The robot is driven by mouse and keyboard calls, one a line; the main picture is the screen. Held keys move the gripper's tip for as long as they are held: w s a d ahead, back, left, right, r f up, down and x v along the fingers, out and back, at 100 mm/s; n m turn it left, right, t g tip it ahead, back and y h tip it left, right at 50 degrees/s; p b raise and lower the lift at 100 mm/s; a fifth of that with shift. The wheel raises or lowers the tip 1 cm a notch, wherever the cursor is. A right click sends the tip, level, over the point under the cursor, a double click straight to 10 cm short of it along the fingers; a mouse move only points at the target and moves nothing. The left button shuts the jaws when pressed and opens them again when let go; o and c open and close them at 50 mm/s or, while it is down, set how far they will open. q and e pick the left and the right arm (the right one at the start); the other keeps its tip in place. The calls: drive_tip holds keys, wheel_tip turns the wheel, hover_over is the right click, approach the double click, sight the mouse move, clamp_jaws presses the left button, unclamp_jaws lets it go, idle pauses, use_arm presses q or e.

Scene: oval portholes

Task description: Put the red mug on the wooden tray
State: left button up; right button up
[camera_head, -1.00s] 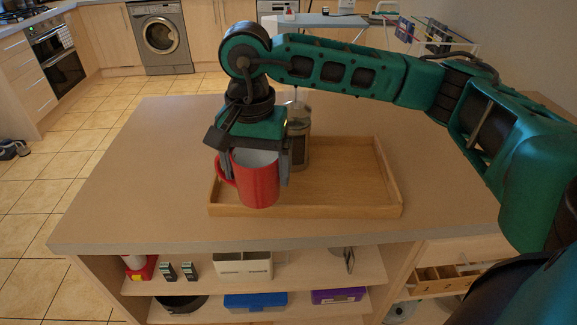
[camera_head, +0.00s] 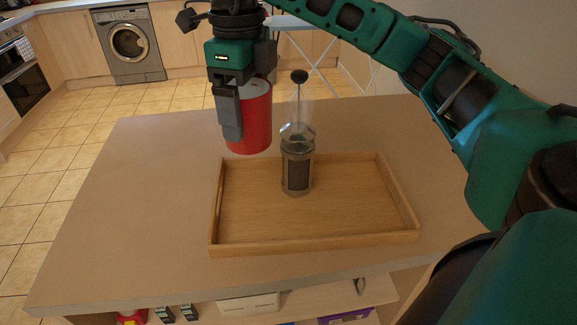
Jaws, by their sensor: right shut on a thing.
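The red mug (camera_head: 257,120) is in my right gripper (camera_head: 240,108), which points down over the counter. One finger shows in front of the mug's left side; the other is mostly hidden. The mug looks upright and its handle cannot be seen. Its base appears just above the back left edge of the wooden tray (camera_head: 347,213) in the picture; its exact height is hard to tell. The tray lies flat on the counter. My left gripper is not in view.
A glass French press (camera_head: 297,165) with a raised plunger knob stands in the back middle of the tray, right of the mug. The tray's front and right are bare. The counter (camera_head: 150,200) is clear on the left. Shelves with small items lie below its front edge.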

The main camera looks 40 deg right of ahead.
drive_tip(key=shift+f+b, duration=0.45)
drive_tip(key=shift+f, duration=9.3)
drive_tip(key=shift+f, duration=0.1)
drive_tip(key=o, duration=0.8)
drive_tip(key=shift+f, duration=0.15)
drive_tip(key=shift+o, duration=1.2)
